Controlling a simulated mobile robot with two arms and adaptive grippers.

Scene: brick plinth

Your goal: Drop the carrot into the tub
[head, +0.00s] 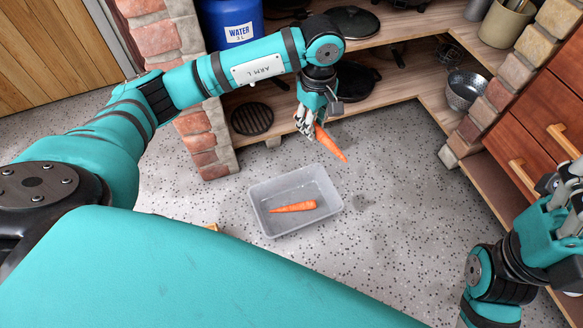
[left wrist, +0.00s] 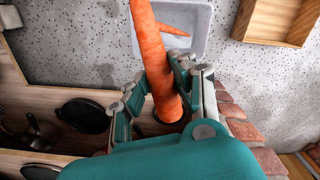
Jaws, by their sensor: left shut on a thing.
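My left gripper (head: 309,124) is shut on an orange carrot (head: 331,145), held in the air just beyond the tub's far edge. The held carrot tilts, its free end pointing down and right. It also shows large between the fingers in the left wrist view (left wrist: 152,50). The translucent tub (head: 307,226) stands on the floor and also shows in the left wrist view (left wrist: 201,32). A second carrot (head: 294,206) lies inside the tub. My right gripper (head: 566,192) is at the right edge, away from the tub, its fingers partly cut off.
Behind the held carrot is a low wooden shelf with dark pans (head: 352,82) and a blue water container (head: 232,20). A metal bowl (head: 463,90) sits further right. Wooden drawers (head: 528,150) stand at right. A wooden box (left wrist: 275,22) lies on the floor. Speckled floor around the tub is mostly clear.

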